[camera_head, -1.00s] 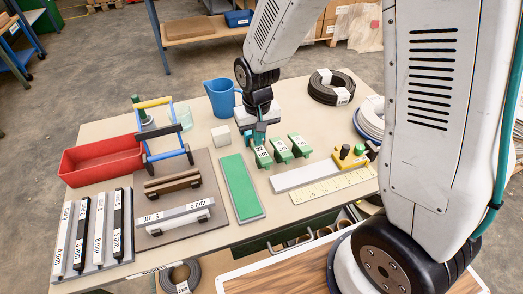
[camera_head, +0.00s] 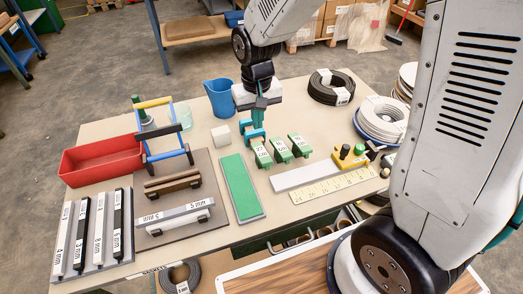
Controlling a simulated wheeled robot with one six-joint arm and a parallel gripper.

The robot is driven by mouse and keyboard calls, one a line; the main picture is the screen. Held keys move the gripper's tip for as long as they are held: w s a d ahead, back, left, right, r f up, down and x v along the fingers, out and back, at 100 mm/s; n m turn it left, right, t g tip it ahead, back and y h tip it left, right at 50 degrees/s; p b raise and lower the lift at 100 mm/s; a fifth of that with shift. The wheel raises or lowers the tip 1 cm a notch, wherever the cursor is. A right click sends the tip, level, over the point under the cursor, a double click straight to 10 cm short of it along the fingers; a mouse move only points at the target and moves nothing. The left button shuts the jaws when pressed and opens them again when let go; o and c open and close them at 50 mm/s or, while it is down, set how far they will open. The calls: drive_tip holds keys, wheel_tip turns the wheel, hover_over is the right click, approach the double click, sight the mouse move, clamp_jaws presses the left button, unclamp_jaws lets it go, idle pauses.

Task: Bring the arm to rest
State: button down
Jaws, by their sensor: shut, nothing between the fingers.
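My arm comes down from the upper right over the table (camera_head: 300,214). My gripper (camera_head: 254,137) hangs pointing down, with teal fingers that are shut and empty. It is just behind the leftmost green block (camera_head: 262,153), one of three labelled green blocks in a row. I cannot tell whether the fingertips clear the tabletop or that block by much.
A green strip (camera_head: 240,187), a ruler (camera_head: 333,185), a red tray (camera_head: 98,160) and cable coils (camera_head: 331,88) also lie on the table.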

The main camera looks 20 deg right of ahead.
idle(0.3)
drive_tip(key=s+d+r, duration=0.4)
drive_tip(key=s+r, duration=0.4)
drive_tip(key=s, duration=0.3)
drive_tip(key=s+d+r+t, duration=0.1)
drive_tip(key=s+d+r, duration=0.4)
drive_tip(key=s+r, duration=0.3)
drive_tip(key=s, duration=0.3)
drive_tip(key=shift+s+r, duration=0.2)
drive_tip(key=shift+s, duration=0.2)
